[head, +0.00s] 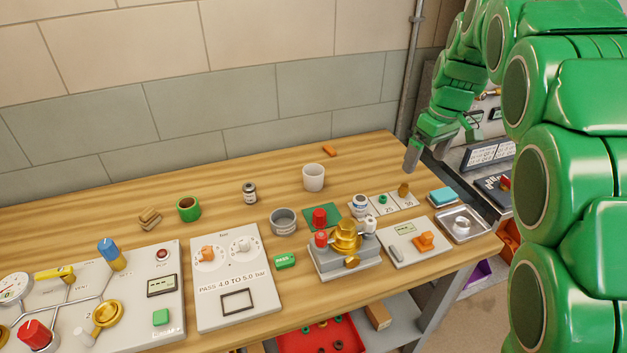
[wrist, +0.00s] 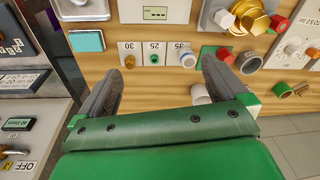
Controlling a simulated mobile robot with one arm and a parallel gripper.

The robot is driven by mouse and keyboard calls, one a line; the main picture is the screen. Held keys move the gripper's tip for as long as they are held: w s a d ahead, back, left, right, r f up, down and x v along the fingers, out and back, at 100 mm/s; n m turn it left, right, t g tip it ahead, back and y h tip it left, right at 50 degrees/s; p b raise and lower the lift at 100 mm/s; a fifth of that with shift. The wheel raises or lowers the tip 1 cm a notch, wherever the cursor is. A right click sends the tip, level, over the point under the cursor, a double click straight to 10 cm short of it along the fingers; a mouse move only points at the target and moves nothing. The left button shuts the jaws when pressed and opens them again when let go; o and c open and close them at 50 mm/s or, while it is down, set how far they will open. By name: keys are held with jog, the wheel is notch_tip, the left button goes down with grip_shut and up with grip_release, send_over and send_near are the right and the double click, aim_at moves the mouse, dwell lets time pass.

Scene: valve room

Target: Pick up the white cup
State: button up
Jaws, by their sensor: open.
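The white cup (head: 314,177) stands upright on the wooden bench, towards its back edge, right of the middle in the head view. In the wrist view a white cup (wrist: 199,94) shows beside the right finger, partly hidden by my gripper. My gripper (head: 440,150) is open and empty at the bench's back right corner, to the right of the cup and apart from it. In the wrist view the two fingers (wrist: 158,72) are spread wide with bench top between them.
A grey cup (head: 283,221), a green cup (head: 188,208) and a small canister (head: 250,193) stand nearby. A brass valve block (head: 345,250) and numbered tiles (head: 389,206) lie in front. An orange piece (head: 330,151) lies behind.

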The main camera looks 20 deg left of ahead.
jog(key=w+a+f+n+y, duration=0.1)
jog(key=w+a+f+n, duration=0.25)
jog(key=a, duration=0.35)
jog(key=w+a+f+n, duration=0.2)
jog(key=w+a, duration=0.2)
jog(key=a, duration=0.2)
jog(key=n+g+y, duration=0.2)
jog(key=n, duration=0.4)
send_near(313, 178)
jog(key=w+a+f, duration=0.1)
jog(key=w+f, duration=0.2)
jog(key=shift+w+a+f, duration=0.1)
jog(key=shift+a+f, duration=0.3)
jog(key=shift+a, duration=0.2)
jog(key=shift+s+a+x, duration=0.1)
jog(key=shift+s+x, duration=0.1)
jog(key=shift+x, duration=1.8)
jog(key=shift+s+a+x, duration=0.1)
jog(key=shift+s+x, duration=0.1)
jog(key=shift+x, duration=1.8)
jog(key=shift+r, duration=0.2)
jog(key=c, duration=1.1)
